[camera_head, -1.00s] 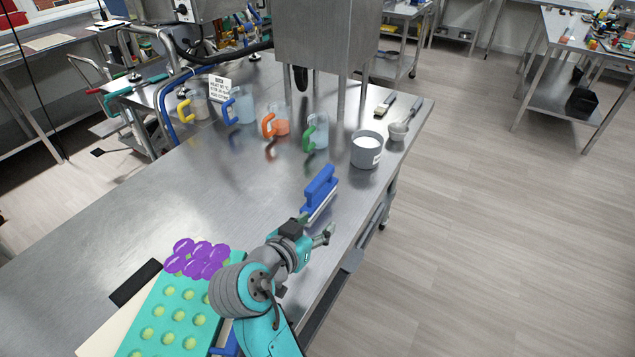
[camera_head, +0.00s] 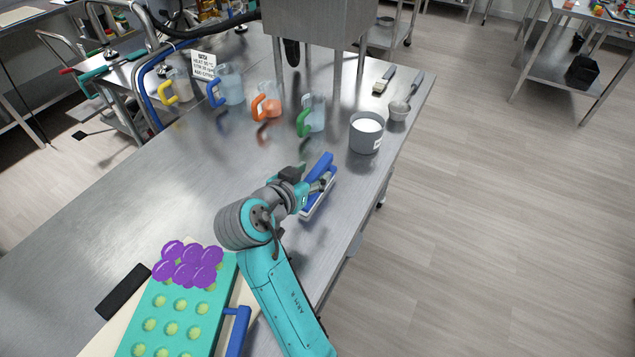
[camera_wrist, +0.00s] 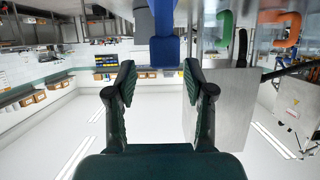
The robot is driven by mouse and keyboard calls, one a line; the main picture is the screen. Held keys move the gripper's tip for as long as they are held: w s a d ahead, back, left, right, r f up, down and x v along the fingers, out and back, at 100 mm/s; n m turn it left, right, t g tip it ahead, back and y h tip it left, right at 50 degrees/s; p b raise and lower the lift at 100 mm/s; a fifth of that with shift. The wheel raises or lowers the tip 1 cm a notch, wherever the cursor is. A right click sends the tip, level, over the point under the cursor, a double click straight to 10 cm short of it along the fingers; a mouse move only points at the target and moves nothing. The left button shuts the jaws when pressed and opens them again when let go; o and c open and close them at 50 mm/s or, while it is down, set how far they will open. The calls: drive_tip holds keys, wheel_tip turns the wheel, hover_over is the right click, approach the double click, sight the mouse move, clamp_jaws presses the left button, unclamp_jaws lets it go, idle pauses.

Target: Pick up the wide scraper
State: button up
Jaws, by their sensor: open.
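The wide scraper (camera_head: 321,163) has a blue handle and a pale lower edge. It is near the right side of the steel table, partly hidden by my gripper (camera_head: 313,176). My gripper is at the scraper, its fingers reaching to the handle. In the wrist view the blue handle (camera_wrist: 165,52) shows at the top middle, ahead of the gap between my open fingers (camera_wrist: 160,82). The fingers stand wide apart with nothing between them. Whether a finger touches the scraper I cannot tell.
A grey pot of white stuff (camera_head: 366,133) stands beyond the scraper. Several jugs, one with a green handle (camera_head: 310,117), stand further back. A teal mould (camera_head: 150,300) with purple pieces (camera_head: 188,265) and another blue handle (camera_head: 237,330) are nearer. Table is clear left of the scraper.

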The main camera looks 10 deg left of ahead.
sight(318, 171)
drive_tip(key=w+f, duration=0.2)
drive_tip(key=shift+w+d+f, duration=0.2)
drive_tip(key=shift+w+d, duration=0.1)
drive_tip(key=shift+w, duration=0.1)
drive_tip(key=shift+w+d+f, duration=0.15)
drive_tip(key=shift+w+f, duration=0.1)
drive_tip(key=shift+w, duration=0.35)
clamp_jaws()
